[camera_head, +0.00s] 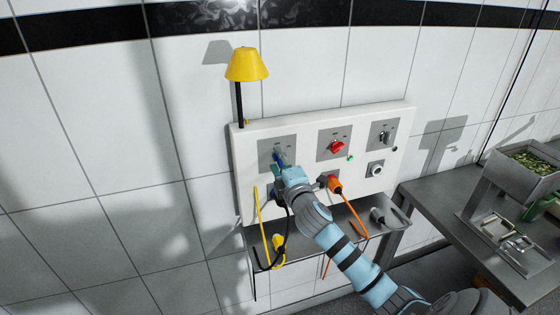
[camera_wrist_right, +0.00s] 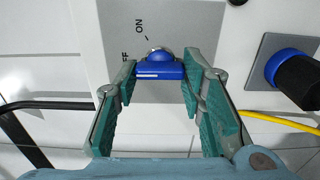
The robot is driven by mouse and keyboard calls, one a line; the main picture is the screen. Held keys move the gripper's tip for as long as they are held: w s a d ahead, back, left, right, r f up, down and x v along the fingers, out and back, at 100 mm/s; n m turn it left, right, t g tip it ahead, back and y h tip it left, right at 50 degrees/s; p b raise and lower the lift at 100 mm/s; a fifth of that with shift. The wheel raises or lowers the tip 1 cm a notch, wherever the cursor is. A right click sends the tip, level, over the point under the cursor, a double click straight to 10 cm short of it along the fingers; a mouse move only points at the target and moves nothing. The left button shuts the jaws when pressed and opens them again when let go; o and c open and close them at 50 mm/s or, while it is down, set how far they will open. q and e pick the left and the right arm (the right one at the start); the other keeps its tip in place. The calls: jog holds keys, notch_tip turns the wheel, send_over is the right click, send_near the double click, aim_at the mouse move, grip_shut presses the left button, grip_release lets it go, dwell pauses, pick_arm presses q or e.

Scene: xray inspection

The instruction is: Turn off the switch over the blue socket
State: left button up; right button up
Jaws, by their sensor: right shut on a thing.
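The blue switch (camera_wrist_right: 160,69) sits on a grey plate (camera_wrist_right: 125,38) with ON and a partly hidden OFF label. In the wrist view its handle lies crosswise between the teal fingers of my right gripper (camera_wrist_right: 159,74), which is shut on it. The head view shows my right gripper (camera_head: 283,164) at the upper left plate of the white panel, mostly covering the switch. The blue socket (camera_wrist_right: 288,54) holds a black plug (camera_wrist_right: 302,82), at the right in the wrist view. My left gripper is not in view.
The panel (camera_head: 362,118) also carries a red switch (camera_head: 336,147), a black switch (camera_head: 385,137) and an orange plug (camera_head: 335,184). A yellow lamp (camera_head: 246,65) rises above its left corner. Cables and a yellow plug (camera_head: 278,242) hang below. A metal table (camera_head: 440,208) stands right.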

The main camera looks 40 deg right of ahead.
jog(key=o, duration=1.1)
jog(key=shift+o, duration=0.2)
jog(key=v, duration=1.2)
jog(key=shift+w, duration=0.1)
